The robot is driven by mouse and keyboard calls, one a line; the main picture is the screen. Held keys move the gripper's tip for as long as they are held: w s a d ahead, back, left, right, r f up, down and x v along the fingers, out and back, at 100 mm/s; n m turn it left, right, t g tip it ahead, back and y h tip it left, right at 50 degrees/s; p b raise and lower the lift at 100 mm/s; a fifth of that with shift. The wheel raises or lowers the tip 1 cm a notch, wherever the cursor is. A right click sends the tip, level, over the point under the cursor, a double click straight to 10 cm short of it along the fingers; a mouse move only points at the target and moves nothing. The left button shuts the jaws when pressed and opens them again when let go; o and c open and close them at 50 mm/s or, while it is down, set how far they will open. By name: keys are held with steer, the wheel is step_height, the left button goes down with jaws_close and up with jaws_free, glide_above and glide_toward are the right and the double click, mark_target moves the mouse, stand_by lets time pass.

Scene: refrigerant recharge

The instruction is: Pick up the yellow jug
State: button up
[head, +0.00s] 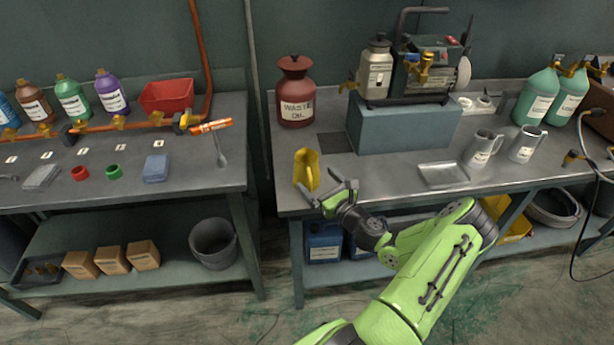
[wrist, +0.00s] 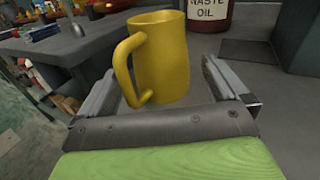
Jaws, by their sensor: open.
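The yellow jug (head: 307,170) stands upright on the right-hand metal bench, near its left front corner. My gripper (head: 328,192) is at the front edge of the bench, just in front of the jug. In the wrist view the jug (wrist: 165,58) shows between the two fingers of my gripper (wrist: 160,85), with its handle on the left side towards me. The fingers are spread apart, one on each side of the jug's lower part. They do not appear to press on it.
A dark red waste oil can (head: 295,95) stands behind the jug. A blue-grey block (head: 400,128) carrying a machine is to the right. A shallow metal tray (head: 443,175) and two grey jugs (head: 482,148) are farther right. A gap separates the left bench (head: 215,178).

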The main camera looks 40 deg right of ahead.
mark_target(314, 177)
steer(key=w, duration=0.4)
steer(key=shift+w+d+b, duration=0.3)
steer(key=shift+s+r, duration=0.1)
steer(key=c, duration=1)
